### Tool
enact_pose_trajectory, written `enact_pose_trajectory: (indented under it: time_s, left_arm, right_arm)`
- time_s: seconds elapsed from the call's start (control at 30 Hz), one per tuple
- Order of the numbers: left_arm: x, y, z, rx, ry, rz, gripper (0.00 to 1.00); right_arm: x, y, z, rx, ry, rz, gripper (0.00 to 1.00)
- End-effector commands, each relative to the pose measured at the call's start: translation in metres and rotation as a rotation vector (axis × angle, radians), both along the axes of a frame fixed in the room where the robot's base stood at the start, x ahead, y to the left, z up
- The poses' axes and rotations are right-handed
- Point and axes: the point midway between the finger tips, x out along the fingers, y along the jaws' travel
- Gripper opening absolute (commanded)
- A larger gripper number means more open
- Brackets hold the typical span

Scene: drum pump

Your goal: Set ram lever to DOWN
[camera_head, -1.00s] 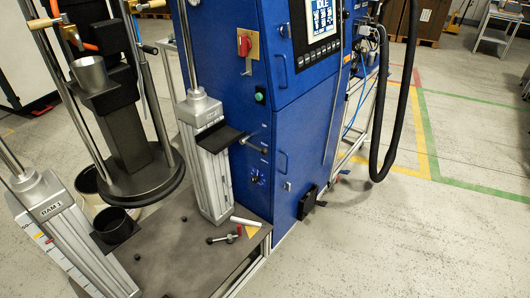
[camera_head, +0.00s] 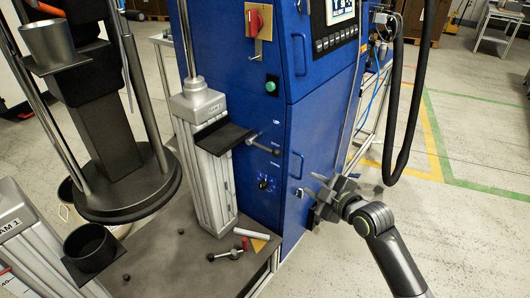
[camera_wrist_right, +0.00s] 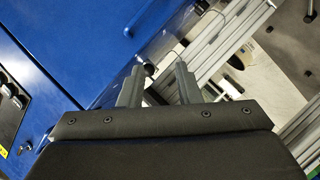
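The ram lever (camera_head: 263,146) is a thin rod with a dark knob on the front of the blue cabinet (camera_head: 325,125). It points to the right and slightly down, beside small white labels too small to read. My right gripper (camera_head: 312,188) is in front of the cabinet, right of and below the lever and apart from it. In the right wrist view its two grey fingers (camera_wrist_right: 160,82) stand apart with a gap between them. A dark round end (camera_wrist_right: 149,70) shows beyond that gap near the blue panel; I cannot tell if it is the lever's knob. My left gripper is not in view.
A silver ram column (camera_head: 205,145) with a black shelf (camera_head: 224,138) stands left of the lever. A small dark switch (camera_head: 264,184) is below it. A black hose (camera_head: 405,120) hangs at right; the floor there is open.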

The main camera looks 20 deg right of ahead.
Motion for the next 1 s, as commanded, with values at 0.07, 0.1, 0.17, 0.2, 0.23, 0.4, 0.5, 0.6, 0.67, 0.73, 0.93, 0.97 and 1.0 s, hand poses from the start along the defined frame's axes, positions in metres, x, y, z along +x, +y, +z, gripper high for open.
enact_pose_trajectory:
  time_s: [0.07, 0.1, 0.17, 0.2, 0.23, 0.4, 0.5, 0.6, 0.67, 0.73, 0.93, 0.97, 1.0]
  left_arm:
    - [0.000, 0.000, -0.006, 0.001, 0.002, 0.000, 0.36]
    - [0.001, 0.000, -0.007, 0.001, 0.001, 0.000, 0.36]
    - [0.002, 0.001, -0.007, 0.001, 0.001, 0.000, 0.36]
    - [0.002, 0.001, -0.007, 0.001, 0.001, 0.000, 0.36]
    - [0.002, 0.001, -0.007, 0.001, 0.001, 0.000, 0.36]
    - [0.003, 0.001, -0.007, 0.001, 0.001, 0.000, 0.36]
    - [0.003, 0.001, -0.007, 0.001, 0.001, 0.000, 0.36]
    - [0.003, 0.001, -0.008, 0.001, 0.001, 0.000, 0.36]
    - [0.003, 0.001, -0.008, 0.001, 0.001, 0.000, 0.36]
    - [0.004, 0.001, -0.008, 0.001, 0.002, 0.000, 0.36]
    - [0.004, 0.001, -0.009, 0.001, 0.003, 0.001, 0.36]
    - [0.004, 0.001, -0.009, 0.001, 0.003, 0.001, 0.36]
    - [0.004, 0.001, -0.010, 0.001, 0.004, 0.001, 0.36]
  right_arm:
    - [-0.004, 0.012, 0.024, -0.044, -0.062, 0.054, 0.31]
    - [-0.006, 0.016, 0.034, -0.058, -0.084, 0.073, 0.31]
    - [-0.009, 0.021, 0.043, -0.076, -0.107, 0.094, 0.31]
    - [-0.009, 0.023, 0.047, -0.084, -0.115, 0.102, 0.31]
    - [-0.009, 0.024, 0.049, -0.088, -0.119, 0.106, 0.31]
    - [0.003, 0.029, 0.049, -0.088, -0.125, 0.109, 0.31]
    - [0.019, 0.035, 0.045, -0.085, -0.123, 0.110, 0.31]
    - [0.037, 0.041, 0.040, -0.084, -0.123, 0.108, 0.31]
    - [0.048, 0.045, 0.038, -0.084, -0.123, 0.109, 0.31]
    - [0.060, 0.049, 0.035, -0.087, -0.122, 0.109, 0.31]
    - [0.092, 0.060, 0.027, -0.086, -0.121, 0.108, 0.31]
    - [0.097, 0.062, 0.026, -0.087, -0.122, 0.109, 0.31]
    - [0.103, 0.064, 0.024, -0.088, -0.122, 0.108, 0.31]
